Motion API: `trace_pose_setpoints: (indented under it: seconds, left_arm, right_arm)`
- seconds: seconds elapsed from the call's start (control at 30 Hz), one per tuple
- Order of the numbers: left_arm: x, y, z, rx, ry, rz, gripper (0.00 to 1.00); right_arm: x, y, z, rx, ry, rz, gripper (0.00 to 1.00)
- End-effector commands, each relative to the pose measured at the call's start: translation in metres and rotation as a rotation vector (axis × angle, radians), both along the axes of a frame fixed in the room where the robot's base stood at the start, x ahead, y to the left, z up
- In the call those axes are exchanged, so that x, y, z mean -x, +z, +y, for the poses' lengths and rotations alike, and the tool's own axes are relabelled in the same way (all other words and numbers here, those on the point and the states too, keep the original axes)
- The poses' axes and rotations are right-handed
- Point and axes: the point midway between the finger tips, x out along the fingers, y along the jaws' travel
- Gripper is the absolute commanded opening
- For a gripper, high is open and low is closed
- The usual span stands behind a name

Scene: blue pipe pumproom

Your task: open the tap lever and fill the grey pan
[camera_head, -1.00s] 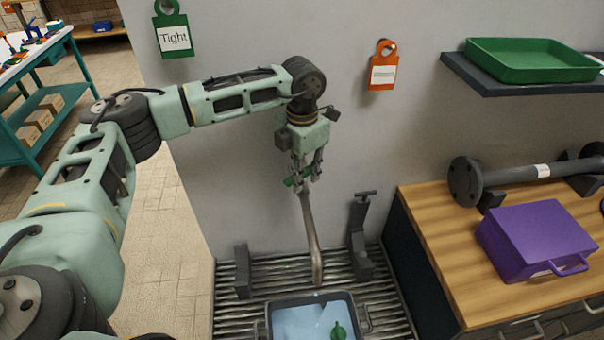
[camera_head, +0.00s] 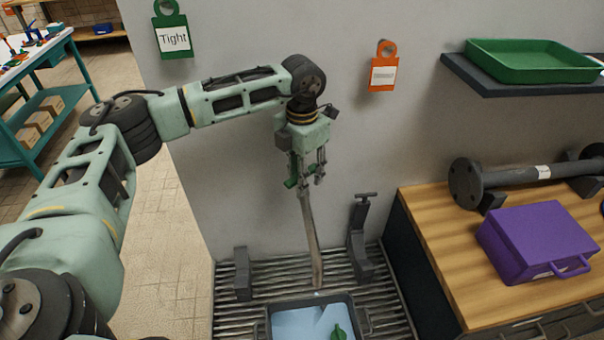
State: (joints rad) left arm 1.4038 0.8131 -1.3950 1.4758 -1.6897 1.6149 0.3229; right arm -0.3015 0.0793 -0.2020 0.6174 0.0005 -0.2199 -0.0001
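The tap's long grey-brown spout (camera_head: 312,245) runs down in front of the wall, its lower end above the grey pan (camera_head: 351,304). The green tap lever (camera_head: 290,182) shows at the left side of my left gripper (camera_head: 309,181). The gripper points down at the top of the tap, its fingers apart with a gap between them. I cannot tell whether a finger touches the lever. The pan stands on the slatted grate, cut off by the lower edge. Its inside looks light blue, with a small green shape (camera_head: 338,332) in it. My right gripper is out of view.
Dark brackets (camera_head: 242,273) and (camera_head: 360,240) stand on the grate (camera_head: 232,315) either side of the spout. A purple case (camera_head: 535,240) and a dark flanged pipe (camera_head: 525,173) are on the wooden bench at right. A shelf with a green tray (camera_head: 530,62) overhangs it.

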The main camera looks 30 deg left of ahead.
Motion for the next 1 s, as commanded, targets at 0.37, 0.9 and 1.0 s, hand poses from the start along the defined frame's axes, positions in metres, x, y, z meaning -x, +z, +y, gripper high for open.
trace_pose_setpoints:
  seconds: [0.37,0.9,1.0]
  left_arm:
    - [-0.001,0.074,-0.001,0.003,-0.001,-0.006,0.36]
    - [0.0,0.116,0.0,0.001,0.0,-0.002,0.36]
    - [-0.001,0.116,0.0,0.001,0.0,-0.002,0.36]
  right_arm:
    - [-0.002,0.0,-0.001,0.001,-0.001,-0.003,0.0]
    - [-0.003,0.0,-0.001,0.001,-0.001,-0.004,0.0]
    - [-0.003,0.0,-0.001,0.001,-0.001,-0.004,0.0]
